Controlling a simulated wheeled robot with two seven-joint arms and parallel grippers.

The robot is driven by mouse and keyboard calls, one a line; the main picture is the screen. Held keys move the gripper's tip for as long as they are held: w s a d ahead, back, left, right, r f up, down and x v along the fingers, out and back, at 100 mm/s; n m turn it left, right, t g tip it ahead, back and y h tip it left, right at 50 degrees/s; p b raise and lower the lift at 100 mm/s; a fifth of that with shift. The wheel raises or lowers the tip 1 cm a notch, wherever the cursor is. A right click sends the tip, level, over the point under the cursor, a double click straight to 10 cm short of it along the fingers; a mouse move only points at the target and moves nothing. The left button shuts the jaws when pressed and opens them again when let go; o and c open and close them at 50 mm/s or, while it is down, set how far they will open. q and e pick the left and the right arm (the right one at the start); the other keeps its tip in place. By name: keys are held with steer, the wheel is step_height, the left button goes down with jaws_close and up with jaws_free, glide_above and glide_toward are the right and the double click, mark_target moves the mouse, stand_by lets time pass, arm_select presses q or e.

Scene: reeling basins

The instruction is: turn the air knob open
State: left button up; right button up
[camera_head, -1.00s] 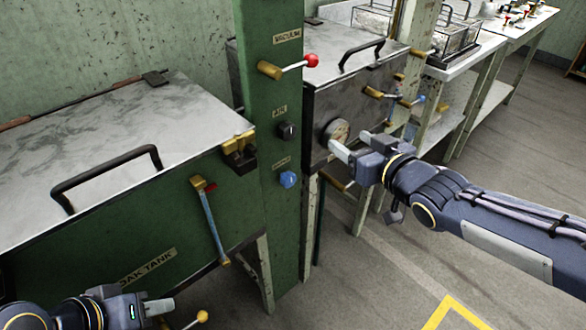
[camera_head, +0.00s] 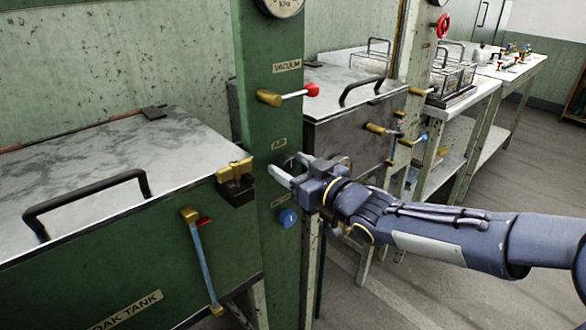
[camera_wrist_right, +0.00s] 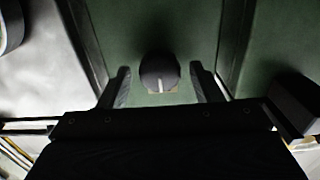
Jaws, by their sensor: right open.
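The black air knob (camera_wrist_right: 158,72) is on the green post (camera_head: 262,110), below the small AIR label (camera_head: 279,143). It has a pale pointer line that points down in the right wrist view. My right gripper (camera_head: 291,167) is at the post, in front of the knob, and mostly hides it in the head view. In the right wrist view the open fingers (camera_wrist_right: 160,80) stand either side of the knob, with a gap on each side. My left gripper is not in view.
A red-tipped vacuum lever (camera_head: 290,94) sticks out above, and a blue knob (camera_head: 288,217) sits below. The soak tank (camera_head: 120,180) with its black handle is at left. A metal-lidded basin (camera_head: 350,125) stands behind my right gripper.

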steer(key=c, duration=1)
steer(key=shift+f+n+b, duration=0.2)
steer(key=shift+n+b, duration=1.1)
steer(key=shift+n, duration=0.2)
steer(key=n+b, duration=0.3)
steer(key=n, duration=0.2)
steer(key=shift+s+a, duration=0.1)
steer(key=n+b, duration=0.3)
steer(key=n, duration=0.2)
steer(key=shift+a+n, duration=0.1)
steer(key=shift+n, duration=0.3)
steer(key=shift+n+b, duration=0.8)
steer(key=shift+n, duration=1.2)
